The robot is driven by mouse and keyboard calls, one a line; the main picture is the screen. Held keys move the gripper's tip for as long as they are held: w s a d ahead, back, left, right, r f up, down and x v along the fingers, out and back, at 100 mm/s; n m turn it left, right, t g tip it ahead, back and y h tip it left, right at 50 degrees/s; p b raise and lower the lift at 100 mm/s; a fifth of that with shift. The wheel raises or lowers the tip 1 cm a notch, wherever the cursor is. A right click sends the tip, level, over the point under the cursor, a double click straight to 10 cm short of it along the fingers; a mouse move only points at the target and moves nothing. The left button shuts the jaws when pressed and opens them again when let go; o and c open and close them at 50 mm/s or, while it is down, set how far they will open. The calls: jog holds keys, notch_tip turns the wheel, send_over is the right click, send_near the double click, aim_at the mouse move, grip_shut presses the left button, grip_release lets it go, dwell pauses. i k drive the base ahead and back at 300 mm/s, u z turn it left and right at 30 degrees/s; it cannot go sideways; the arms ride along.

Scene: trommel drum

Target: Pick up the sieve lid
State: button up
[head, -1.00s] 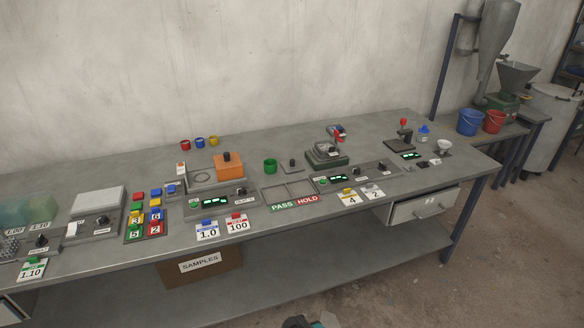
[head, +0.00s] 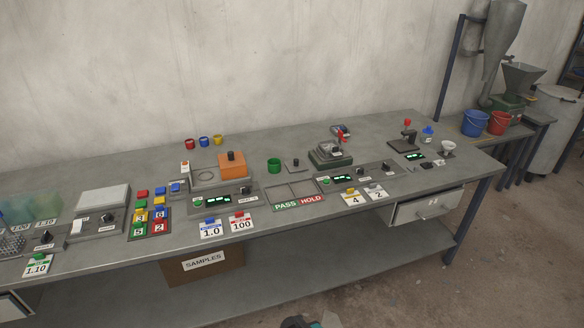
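A small flat grey plate with a dark knob (head: 295,164) lies on the bench, right of a green cup (head: 274,166); it looks like a lid, but I cannot tell surely that it is the sieve lid. An orange block with a dark knob (head: 232,165) sits on a grey device to its left, and a grey-green stepped unit with a dark knob (head: 330,154) stands to its right. At the bottom edge a dark and teal part of my arm (head: 300,322) shows, well in front of and below the bench. Its fingers are not visible.
The grey bench (head: 110,170) carries control panels, number cards (head: 211,229), coloured blocks (head: 150,213) and a tray marked PASS and HOLD (head: 293,193). A drawer (head: 428,208) hangs under its right end. A SAMPLES box (head: 204,262) sits below. Floor in front is open.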

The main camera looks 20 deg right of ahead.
aim_at(296, 165)
jog(key=z, duration=0.65)
jog(key=k, duration=0.15)
jog(key=u, duration=3.15)
jog(key=k, duration=0.2)
jog(key=u, duration=1.7)
jog(key=k, duration=1.55)
jog(key=z, duration=0.1)
